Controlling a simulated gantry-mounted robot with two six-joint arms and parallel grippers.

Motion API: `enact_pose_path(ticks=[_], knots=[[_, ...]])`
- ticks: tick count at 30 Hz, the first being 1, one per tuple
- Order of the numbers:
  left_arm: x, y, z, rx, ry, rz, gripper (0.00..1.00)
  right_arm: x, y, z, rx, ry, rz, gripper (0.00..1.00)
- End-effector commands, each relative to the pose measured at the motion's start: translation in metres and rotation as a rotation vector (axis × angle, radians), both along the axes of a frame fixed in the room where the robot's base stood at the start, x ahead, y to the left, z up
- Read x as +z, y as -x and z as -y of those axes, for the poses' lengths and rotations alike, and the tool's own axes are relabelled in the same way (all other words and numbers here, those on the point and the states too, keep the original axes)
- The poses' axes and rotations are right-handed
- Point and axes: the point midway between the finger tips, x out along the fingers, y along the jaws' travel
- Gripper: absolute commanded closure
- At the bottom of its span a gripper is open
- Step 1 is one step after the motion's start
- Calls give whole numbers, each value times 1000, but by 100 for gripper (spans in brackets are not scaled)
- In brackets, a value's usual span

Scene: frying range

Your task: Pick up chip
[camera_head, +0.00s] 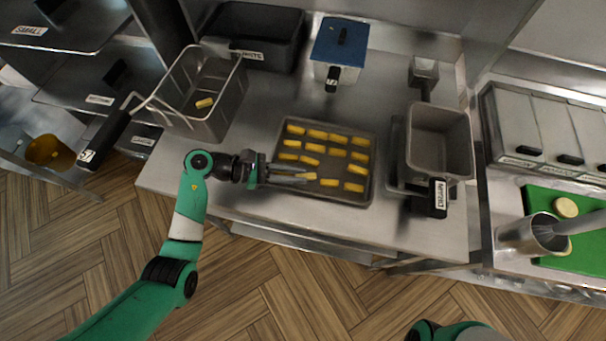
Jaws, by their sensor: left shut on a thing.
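My left gripper (304,177) reaches in from the left over the front left part of a grey tray (367,194). Its fingers are shut on a yellow chip (310,176). Several other yellow chips (337,138) lie in rows on the tray. One chip (204,103) lies in the wire fry basket (214,122) at the left. I cannot tell whether the held chip is clear of the tray. Part of my right arm shows at the bottom edge; its gripper is out of view.
A dark bin (262,24) and a blue-lidded container (341,43) stand at the back. A grey bin (440,132) stands right of the tray. A green board (590,238) and metal cup (530,238) are far right. Bare steel counter (272,92) lies between basket and tray.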

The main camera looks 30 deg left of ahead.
Motion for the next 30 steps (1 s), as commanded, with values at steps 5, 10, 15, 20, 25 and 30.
enact_pose_path(ticks=[5,10,15,20,25,30], knots=[[5,0,0,1,0,0,100,2,0,0,0,0,0,50],[27,0,0,-1,-1,4,100,8,0,0,0,0,0,50],[67,20,16,-4,-2,6,100,27,0,0,0,0,0,50],[101,54,42,-4,-1,1,100,39,0,0,0,0,0,50],[119,89,69,-3,0,0,100,46,0,0,0,0,0,50],[128,107,83,-2,0,-1,100,49,0,0,0,0,0,50]])
